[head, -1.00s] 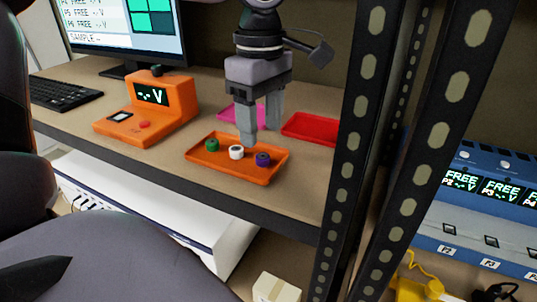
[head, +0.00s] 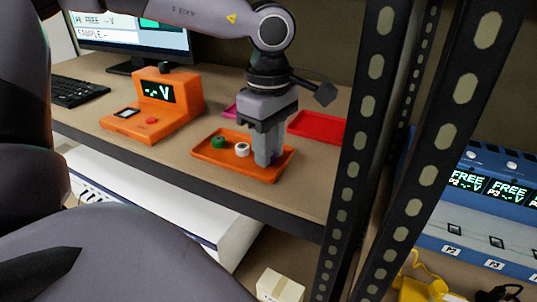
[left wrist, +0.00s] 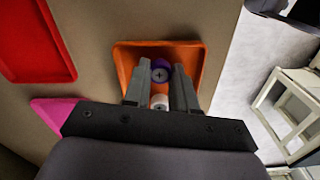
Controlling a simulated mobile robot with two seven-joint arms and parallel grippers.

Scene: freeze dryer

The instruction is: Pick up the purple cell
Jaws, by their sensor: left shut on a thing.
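My left gripper (head: 268,162) reaches down into the right part of the orange tray (head: 215,160). In the left wrist view, the purple cell (left wrist: 160,66) sits between the fingertips of my left gripper (left wrist: 160,76), which is shut on it. In the head view the fingers hide the purple cell. A white cell (head: 242,149) and a green cell (head: 219,142) stand in the tray to the left of the fingers. The white cell also shows in the left wrist view (left wrist: 159,102). My right gripper is not in view.
A red tray (head: 316,127) and a partly hidden magenta tray (head: 230,111) lie behind. An orange meter (head: 160,108) stands to the left. A black perforated rack post (head: 362,150) rises close on the right. The shelf's front edge (head: 180,182) is just before the orange tray.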

